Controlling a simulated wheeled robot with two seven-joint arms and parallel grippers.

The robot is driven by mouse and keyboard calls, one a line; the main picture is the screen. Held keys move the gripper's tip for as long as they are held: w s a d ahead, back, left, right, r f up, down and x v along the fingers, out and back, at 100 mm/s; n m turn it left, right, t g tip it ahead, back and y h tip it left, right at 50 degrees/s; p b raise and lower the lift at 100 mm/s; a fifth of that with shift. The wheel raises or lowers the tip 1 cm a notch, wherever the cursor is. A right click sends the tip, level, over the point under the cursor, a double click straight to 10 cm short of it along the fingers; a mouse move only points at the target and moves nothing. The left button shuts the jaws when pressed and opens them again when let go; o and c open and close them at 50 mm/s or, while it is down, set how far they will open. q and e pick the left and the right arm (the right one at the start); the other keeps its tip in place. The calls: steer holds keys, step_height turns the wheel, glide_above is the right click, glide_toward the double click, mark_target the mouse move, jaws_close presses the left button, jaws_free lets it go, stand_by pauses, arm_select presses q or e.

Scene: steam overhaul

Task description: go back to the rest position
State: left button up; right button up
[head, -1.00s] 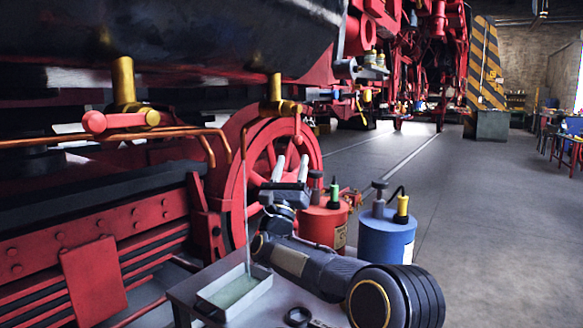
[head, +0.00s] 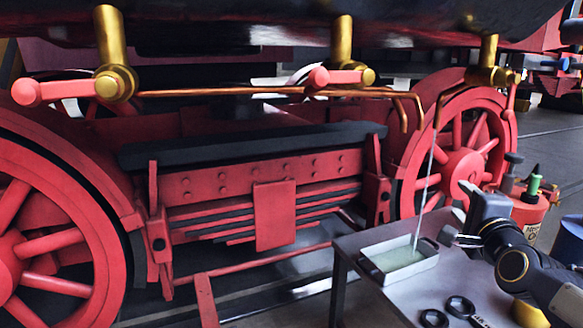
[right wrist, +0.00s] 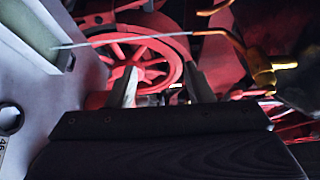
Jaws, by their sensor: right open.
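My right gripper (head: 464,213) is at the right of the head view, above the right end of the small metal table. Its two fingers stand apart with nothing between them, as the right wrist view (right wrist: 163,90) also shows. The dark wrist and forearm reach in from the lower right. My left gripper is in neither view now.
Brass cocks (head: 113,80) with red handles line the locomotive's underside. A thin stream (head: 424,190) falls from a copper pipe into a shallow tray (head: 370,267) on the table (head: 345,243). Dark rings (head: 433,318) lie there. Red (head: 528,212) and blue (head: 568,240) drums stand behind my arm.

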steer(key=s+a+f+n+g+y, duration=0.2)
steer(key=s+a+f+n+g, duration=0.3)
steer(key=s+f, duration=0.4)
steer(key=s+a+f+n+g+y, duration=0.2)
steer(key=s+a+f+n+g, duration=0.15)
steer(key=s+f+n, duration=0.45)
steer(key=s+a+f+n+g+y, duration=0.2)
steer(key=s+a+f+n+g, duration=0.3)
steer(key=s, duration=0.7)
step_height(320, 180, up, 37)
steer(key=t+p, duration=0.1)
steer(key=p, duration=3.8)
steer(key=shift+s+d+f, duration=0.15)
steer(key=shift+s+d, duration=0.1)
